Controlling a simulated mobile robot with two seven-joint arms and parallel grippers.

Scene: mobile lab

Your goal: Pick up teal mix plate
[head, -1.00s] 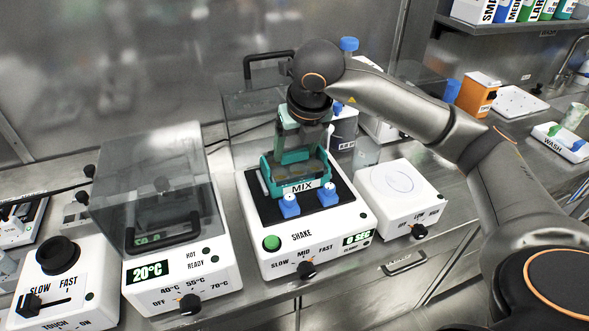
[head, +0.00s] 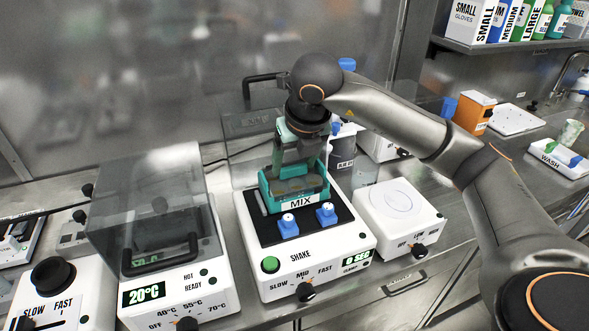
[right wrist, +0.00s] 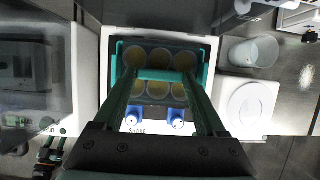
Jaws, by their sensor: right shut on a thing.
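The teal mix plate (head: 266,194) has a teal frame and a white MIX label on its front. It is just above the black platform of the shaker (head: 322,247), behind two blue clamps (head: 288,228) and (head: 326,214). My right gripper (head: 297,172) is shut on the plate from above, with its teal fingers reaching down into the frame. In the right wrist view the plate (right wrist: 118,52) shows several round yellowish wells between the fingers (right wrist: 164,76). The gap under the plate is hard to see.
A heater with a clear lid (head: 150,190) stands left of the shaker. A white device with a round plate (head: 398,198) stands to the right. A raised clear cover with a black handle (head: 262,78) is behind the plate. A grey container (head: 342,152) stands behind right.

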